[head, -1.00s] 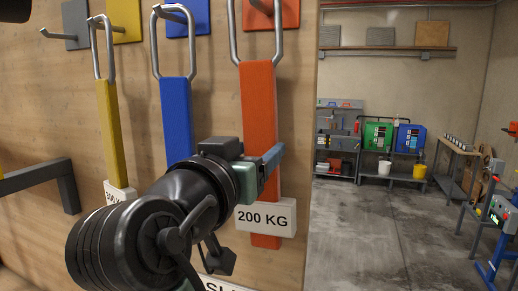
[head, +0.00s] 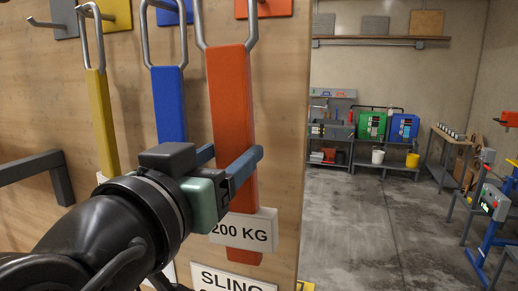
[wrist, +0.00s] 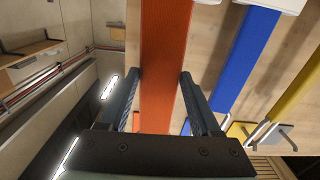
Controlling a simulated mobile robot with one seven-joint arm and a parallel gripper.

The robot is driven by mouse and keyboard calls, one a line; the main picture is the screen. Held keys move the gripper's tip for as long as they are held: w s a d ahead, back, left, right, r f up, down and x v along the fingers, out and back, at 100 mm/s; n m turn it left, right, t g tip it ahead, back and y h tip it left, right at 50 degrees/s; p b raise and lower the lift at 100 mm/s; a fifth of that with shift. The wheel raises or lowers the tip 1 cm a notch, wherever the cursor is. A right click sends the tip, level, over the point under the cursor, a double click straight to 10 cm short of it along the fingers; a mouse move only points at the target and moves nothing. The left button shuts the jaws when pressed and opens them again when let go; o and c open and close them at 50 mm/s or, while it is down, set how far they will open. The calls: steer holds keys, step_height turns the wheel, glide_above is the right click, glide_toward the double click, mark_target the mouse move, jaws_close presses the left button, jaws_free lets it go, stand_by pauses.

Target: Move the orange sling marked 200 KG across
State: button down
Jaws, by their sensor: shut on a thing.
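The orange sling (head: 230,110) is a flat strap with a metal loop (head: 198,22) at its top and a white tag reading 200 KG (head: 243,232) near its bottom. The loop's top is out of frame, so I cannot tell whether it is on its hook. My gripper (head: 250,165) is shut on the strap just above the tag, one finger on each side. The wrist view shows the orange strap (wrist: 165,60) between both fingers. An orange hook plate (head: 272,7) shows behind, right of the loop.
A blue sling (head: 169,105) and a yellow sling (head: 103,120) hang close by on the left of the wooden panel (head: 285,130). A dark bracket (head: 35,172) juts out at far left. Right of the panel, the concrete floor (head: 360,225) is open.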

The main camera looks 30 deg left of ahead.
steer(key=b+v, duration=0.4)
steer(key=v, duration=0.3)
steer(key=shift+s, duration=0.2)
stand_by(0.5)
